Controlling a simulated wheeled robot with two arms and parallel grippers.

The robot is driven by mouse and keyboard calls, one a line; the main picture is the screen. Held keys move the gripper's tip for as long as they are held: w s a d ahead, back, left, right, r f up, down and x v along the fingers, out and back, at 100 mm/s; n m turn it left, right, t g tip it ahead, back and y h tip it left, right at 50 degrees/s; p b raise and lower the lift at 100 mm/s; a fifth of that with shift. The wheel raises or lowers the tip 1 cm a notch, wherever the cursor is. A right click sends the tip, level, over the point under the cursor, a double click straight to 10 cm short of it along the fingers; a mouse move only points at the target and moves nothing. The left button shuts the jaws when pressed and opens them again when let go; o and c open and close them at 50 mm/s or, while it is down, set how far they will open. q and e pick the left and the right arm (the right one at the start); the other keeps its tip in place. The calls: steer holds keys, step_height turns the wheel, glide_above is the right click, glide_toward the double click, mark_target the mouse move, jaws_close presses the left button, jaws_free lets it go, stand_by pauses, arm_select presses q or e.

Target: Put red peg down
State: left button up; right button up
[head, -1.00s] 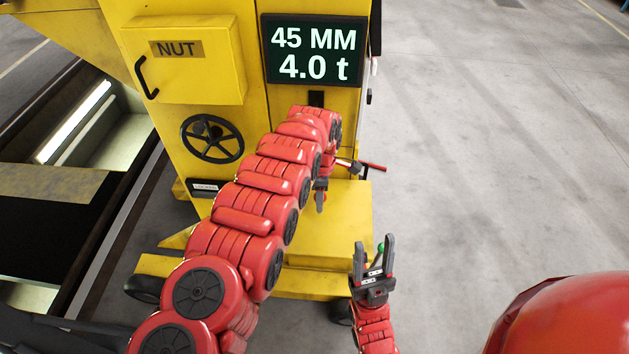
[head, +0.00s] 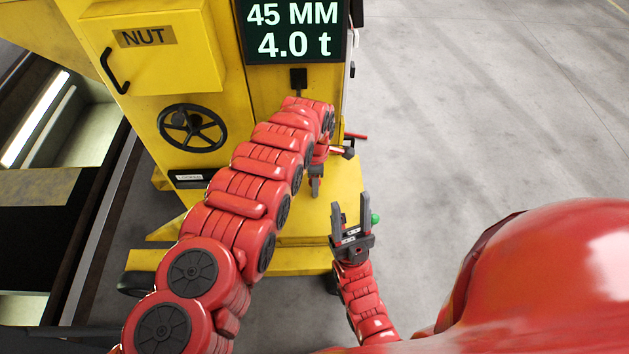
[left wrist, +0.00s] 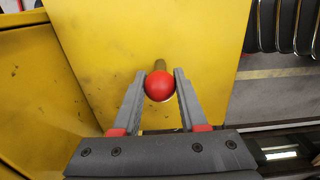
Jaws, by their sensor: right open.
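The red peg (left wrist: 159,86) shows in the left wrist view as a round red head with a short brass-coloured shaft beyond it. My left gripper (left wrist: 160,80) has one finger on each side of the head and appears shut on it. A yellow panel surface (left wrist: 195,35) lies behind the peg. In the head view my left gripper (head: 330,168) is over the yellow step at the front of the machine, and the peg in it is mostly hidden by the arm. My right gripper (head: 350,220) points up, open and empty, right of the left arm.
The yellow machine (head: 225,90) has a NUT box (head: 150,50), a black handwheel (head: 192,127) and a screen reading 45 MM, 4.0 t (head: 293,30). A green knob (head: 375,219) shows beside my right gripper. A dark pit lies left. The floor at right is clear.

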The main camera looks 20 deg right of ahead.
arm_select(q)
steer(key=o, duration=0.4)
steer(key=shift+w+a+f, duration=0.1)
steer(key=shift+w+a, duration=0.15)
steer(key=shift+a, duration=0.05)
steer(key=shift+s+d, duration=0.2)
steer(key=shift+r+p, duration=0.3)
steer(key=shift+w+r, duration=0.1)
steer(key=shift+w+r+b, duration=0.1)
steer(key=shift+r+b, duration=0.2)
steer(key=shift+r, duration=0.1)
step_height(320, 180, up, 7)
steer(key=b, duration=0.2)
steer(key=shift+b, duration=0.3)
step_height(320, 180, up, 3)
steer(key=shift+r+p, duration=0.1)
steer(key=shift+p, duration=1.1)
steer(key=shift+r+p, duration=0.35)
